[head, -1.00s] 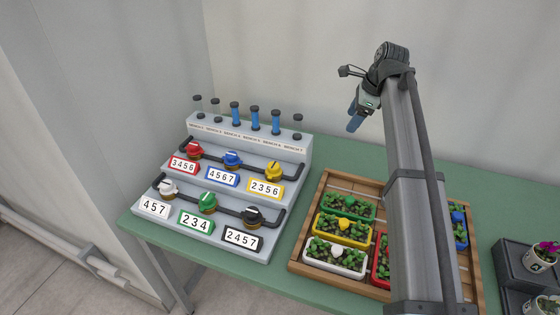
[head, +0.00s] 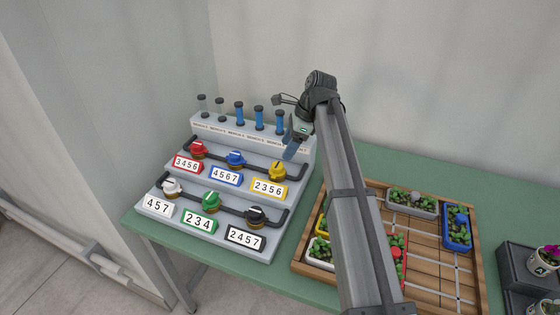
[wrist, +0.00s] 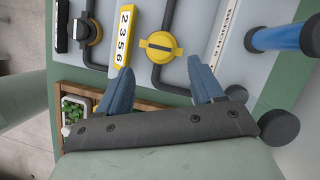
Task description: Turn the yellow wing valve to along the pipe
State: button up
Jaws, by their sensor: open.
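The yellow wing valve (head: 277,170) sits at the right end of the upper pipe (head: 254,171) on the grey stepped panel, above the yellow 2356 label (head: 269,188). In the wrist view the valve (wrist: 161,47) is a round yellow knob with a dark slot, just beyond my fingertips. In the head view my gripper (head: 291,148) hangs above and right of the valve.
Blue (head: 235,159), red (head: 198,148), white (head: 171,186), green (head: 211,200) and black (head: 256,215) valves share the panel. Upright tubes (head: 259,118) stand along its back, close to my gripper. A wooden tray (head: 430,270) with planters lies to the right.

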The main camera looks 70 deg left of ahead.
aim_at(277, 164)
jog(key=shift+x, duration=3.5)
jog(key=shift+c, duration=0.2)
jog(key=c, duration=1)
jog(key=shift+w+n, duration=0.1)
jog(key=shift+n, duration=0.2)
jog(key=n, duration=0.1)
jog(key=n+h, duration=0.1)
jog(key=n, duration=0.1)
jog(key=n+h, duration=0.1)
jog(key=shift+a+n, duration=0.3)
jog(key=shift+n, duration=0.1)
jog(key=n+h, duration=0.1)
jog(key=n, duration=0.2)
jog(key=n+h, duration=0.1)
jog(key=n, duration=0.2)
jog(key=shift+a+t, duration=0.15)
jog(key=shift+t, duration=0.15)
jog(key=shift+n+h, duration=0.3)
